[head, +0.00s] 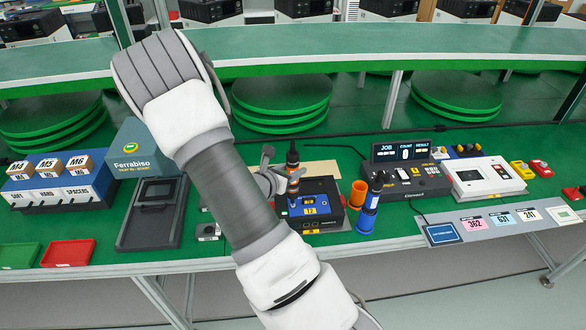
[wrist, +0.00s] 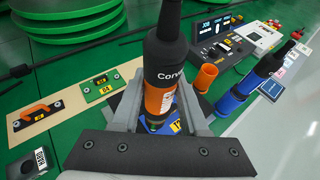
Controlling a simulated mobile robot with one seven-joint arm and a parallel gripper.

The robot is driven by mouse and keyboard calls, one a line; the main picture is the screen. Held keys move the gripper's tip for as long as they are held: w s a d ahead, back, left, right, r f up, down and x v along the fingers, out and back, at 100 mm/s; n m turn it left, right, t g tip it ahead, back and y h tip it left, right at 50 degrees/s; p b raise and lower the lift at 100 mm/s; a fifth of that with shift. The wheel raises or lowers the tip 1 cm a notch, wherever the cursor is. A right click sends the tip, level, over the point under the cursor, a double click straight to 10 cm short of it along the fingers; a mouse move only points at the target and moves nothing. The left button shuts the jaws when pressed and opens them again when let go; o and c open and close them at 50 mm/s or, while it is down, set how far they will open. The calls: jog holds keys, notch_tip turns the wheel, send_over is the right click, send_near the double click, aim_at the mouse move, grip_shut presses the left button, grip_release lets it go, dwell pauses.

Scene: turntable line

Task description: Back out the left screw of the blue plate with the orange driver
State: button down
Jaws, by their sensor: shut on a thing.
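The orange driver (head: 293,157), black with an orange band, stands upright in my gripper (head: 285,182). In the wrist view the driver (wrist: 164,62) rises between the two grey fingers of my gripper (wrist: 160,108), which are shut on it. The blue plate (head: 312,210), with a yellow label, lies on a dark box under the driver. The driver's lower end is over the plate's left part. A bit of the plate also shows below the fingers in the wrist view. The left screw and the driver's tip are hidden, so I cannot tell whether they touch.
An empty orange holder (head: 357,194) and a blue driver in a blue holder (head: 369,213) stand right of the box. A control box (head: 408,178) stands farther right.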

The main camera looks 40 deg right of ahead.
aim_at(292, 153)
jog(key=shift+d+r+p, duration=0.15)
jog(key=shift+r+p, duration=1.45)
jog(key=shift+r, duration=1.35)
jog(key=shift+w, duration=0.1)
jog(key=shift+d, duration=0.1)
